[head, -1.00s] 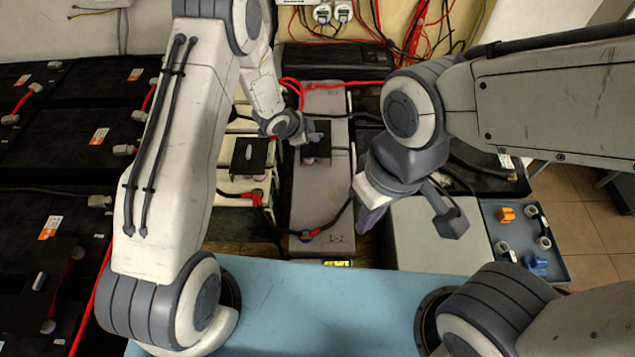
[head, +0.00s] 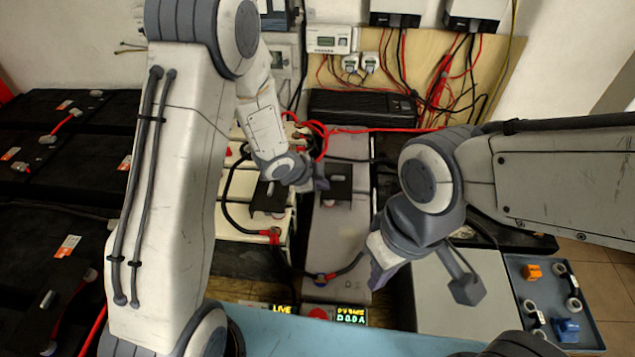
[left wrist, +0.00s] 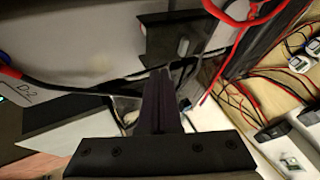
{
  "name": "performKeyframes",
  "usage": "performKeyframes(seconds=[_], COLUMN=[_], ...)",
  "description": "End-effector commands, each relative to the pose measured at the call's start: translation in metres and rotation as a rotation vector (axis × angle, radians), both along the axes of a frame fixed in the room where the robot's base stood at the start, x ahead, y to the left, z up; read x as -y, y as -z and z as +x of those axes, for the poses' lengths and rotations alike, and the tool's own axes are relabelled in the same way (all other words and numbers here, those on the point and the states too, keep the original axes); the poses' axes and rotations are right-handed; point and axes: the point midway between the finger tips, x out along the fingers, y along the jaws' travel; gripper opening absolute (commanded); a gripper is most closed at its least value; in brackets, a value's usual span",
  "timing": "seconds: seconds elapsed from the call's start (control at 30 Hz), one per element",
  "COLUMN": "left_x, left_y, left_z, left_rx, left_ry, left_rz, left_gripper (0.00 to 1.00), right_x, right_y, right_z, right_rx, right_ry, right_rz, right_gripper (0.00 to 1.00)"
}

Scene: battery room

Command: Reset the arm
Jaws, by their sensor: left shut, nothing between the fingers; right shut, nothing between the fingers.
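My left gripper (head: 318,178) is shut and empty. It hangs above the batteries, beside a black block (head: 338,186) on top of a long grey battery (head: 333,240). I cannot tell whether it touches the block. In the left wrist view its closed dark fingers (left wrist: 160,85) point away from the camera with nothing between them. My right gripper (head: 378,277) is shut and empty, pointing down near the right side of the grey battery's near end. Its arm comes in from the right.
Black batteries (head: 57,165) fill the left side. A blue tray (head: 585,285) at right holds an orange piece (head: 533,271) and a blue piece (head: 566,330). Red and black cables run between the terminals. Small lit displays (head: 351,314) stand at the near edge.

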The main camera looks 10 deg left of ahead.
Motion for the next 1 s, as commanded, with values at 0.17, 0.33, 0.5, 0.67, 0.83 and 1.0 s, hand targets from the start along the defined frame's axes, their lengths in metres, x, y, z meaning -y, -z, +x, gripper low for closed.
performKeyframes(seconds=[0.17,0.33,0.5,0.67,0.83,1.0], left_x=[-0.007,-0.009,-0.006,0.003,0.018,0.029], left_y=[-0.015,-0.017,-0.029,-0.075,-0.128,-0.159], left_z=[-0.009,-0.011,-0.014,-0.042,-0.125,-0.225], left_rx=[0.0,-0.002,-0.012,-0.082,-0.255,-0.48], left_ry=[-0.002,-0.002,-0.037,-0.214,-0.468,-0.636], left_rz=[0.0,0.0,0.019,0.075,0.081,0.064], left_gripper=[0.0,0.0,0.0,0.0,0.0,0.0], right_x=[0.0,0.0,0.0,0.0,0.0,0.0], right_y=[-0.003,-0.003,-0.004,-0.008,-0.012,-0.015], right_z=[0.0,0.0,0.0,0.0,0.0,0.0], right_rx=[-0.001,-0.001,-0.001,-0.001,-0.001,-0.001], right_ry=[0.0,0.0,0.0,0.0,0.0,0.0], right_rz=[-0.001,-0.001,-0.001,-0.001,-0.001,-0.001], right_gripper=[0.0,0.0,0.0,0.0,0.0,0.0])
